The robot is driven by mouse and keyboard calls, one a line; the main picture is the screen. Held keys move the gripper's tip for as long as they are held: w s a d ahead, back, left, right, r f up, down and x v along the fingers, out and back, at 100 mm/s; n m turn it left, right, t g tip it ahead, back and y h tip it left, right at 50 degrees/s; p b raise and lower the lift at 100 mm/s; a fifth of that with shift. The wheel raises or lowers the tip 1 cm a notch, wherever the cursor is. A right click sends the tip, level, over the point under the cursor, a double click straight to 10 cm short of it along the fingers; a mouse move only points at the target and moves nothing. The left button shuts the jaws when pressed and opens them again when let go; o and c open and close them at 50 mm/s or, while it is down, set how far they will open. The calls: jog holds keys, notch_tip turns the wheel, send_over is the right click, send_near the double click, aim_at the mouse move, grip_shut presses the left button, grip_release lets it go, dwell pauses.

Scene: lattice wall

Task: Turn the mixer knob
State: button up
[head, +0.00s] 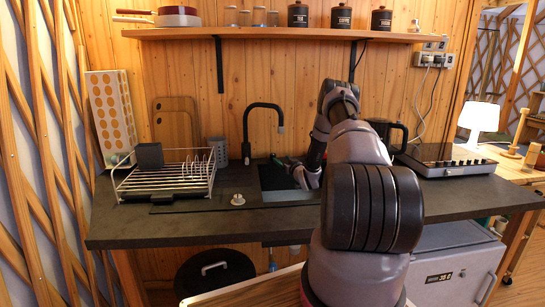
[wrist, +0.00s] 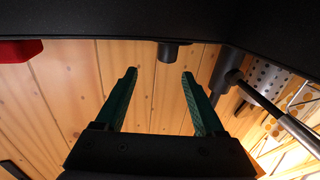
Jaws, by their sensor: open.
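The wrist view is upside down, with the dark counter along the top. A short black cylinder (wrist: 175,54), which looks like the mixer knob, stands on the counter beside the tap base. My gripper (wrist: 159,74) has its two teal fingers spread and empty, pointing toward the cylinder, which appears beyond the fingertips and nearer the right one. The black tap (head: 248,130) rises behind the sink (head: 283,180) in the head view. There my gripper (head: 282,161) is low over the sink's back edge, right of the tap; the knob is hard to make out.
The tap's column (wrist: 275,112) slants close to the right finger in the wrist view. A dish rack (head: 165,180) stands left of the sink. A pale round knob (head: 238,200) is on the front counter. A black kettle (head: 388,133) and hob (head: 440,158) stand to the right.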

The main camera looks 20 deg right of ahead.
aim_at(273, 156)
jog(key=shift+n+y, duration=0.3)
jog(key=shift+y, duration=0.3)
jog(key=w, duration=0.3)
jog(key=w+a, duration=0.1)
jog(key=w, duration=0.2)
jog(key=w+f, duration=0.1)
jog(key=w, duration=0.2)
jog(key=shift+a, duration=0.2)
